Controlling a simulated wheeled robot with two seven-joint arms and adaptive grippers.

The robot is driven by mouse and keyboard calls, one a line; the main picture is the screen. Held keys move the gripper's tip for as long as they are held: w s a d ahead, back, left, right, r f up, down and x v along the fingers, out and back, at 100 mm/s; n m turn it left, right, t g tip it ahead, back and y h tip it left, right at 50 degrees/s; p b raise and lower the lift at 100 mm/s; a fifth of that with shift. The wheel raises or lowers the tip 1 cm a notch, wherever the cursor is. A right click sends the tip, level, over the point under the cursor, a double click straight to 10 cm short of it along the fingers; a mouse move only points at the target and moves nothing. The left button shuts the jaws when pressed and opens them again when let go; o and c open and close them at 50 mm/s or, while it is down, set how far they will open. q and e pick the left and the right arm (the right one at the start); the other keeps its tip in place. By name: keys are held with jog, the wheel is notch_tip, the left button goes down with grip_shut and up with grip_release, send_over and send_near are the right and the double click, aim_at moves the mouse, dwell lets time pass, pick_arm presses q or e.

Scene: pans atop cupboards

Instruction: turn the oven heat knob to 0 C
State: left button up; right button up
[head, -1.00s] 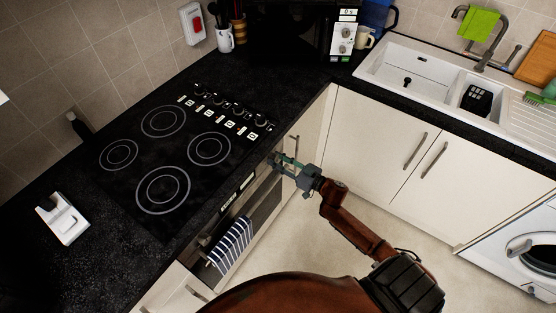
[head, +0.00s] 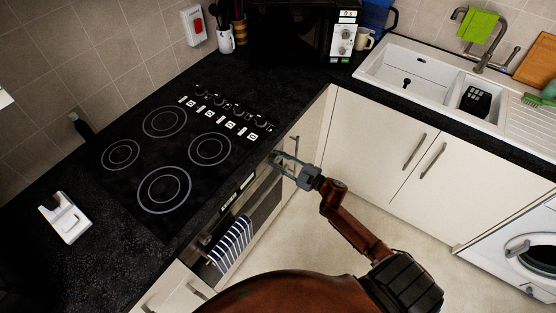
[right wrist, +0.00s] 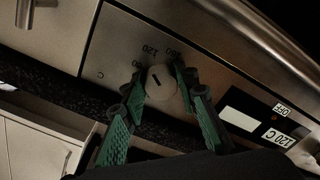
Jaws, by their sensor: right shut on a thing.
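The oven heat knob (right wrist: 160,88) is a pale round dial with a dark pointer mark on the oven's control panel. Printed marks, among them 120, stand around it in the right wrist view. My right gripper (right wrist: 161,77) has its green-padded fingers on either side of the knob and is shut on it. In the head view, my right gripper (head: 280,161) is at the oven's front, just below the counter edge, and hides the knob there. My left gripper is not in view.
Labels reading OFF and 120 C (right wrist: 278,138) are on the panel to the right of the knob. The black hob (head: 170,150) is above the oven. A striped towel (head: 231,244) hangs on the oven door. White cupboards (head: 365,140) stand to the right; the floor before them is clear.

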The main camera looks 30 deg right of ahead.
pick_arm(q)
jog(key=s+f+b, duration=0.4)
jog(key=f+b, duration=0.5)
pick_arm(e)
jog(key=n, duration=2)
jog(key=shift+n+b, duration=0.3)
jog(key=shift+n, duration=0.1)
jog(key=n+b, duration=0.2)
jog(key=n, duration=0.1)
jog(key=shift+r, duration=0.2)
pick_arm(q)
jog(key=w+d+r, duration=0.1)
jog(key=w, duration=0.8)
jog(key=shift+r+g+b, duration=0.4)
pick_arm(e)
jog(key=shift+r+n, duration=0.1)
jog(key=shift+n, duration=0.5)
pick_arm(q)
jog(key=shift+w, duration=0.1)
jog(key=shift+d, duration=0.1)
pick_arm(e)
jog(key=o, duration=1.1)
jog(key=shift+o, duration=0.2)
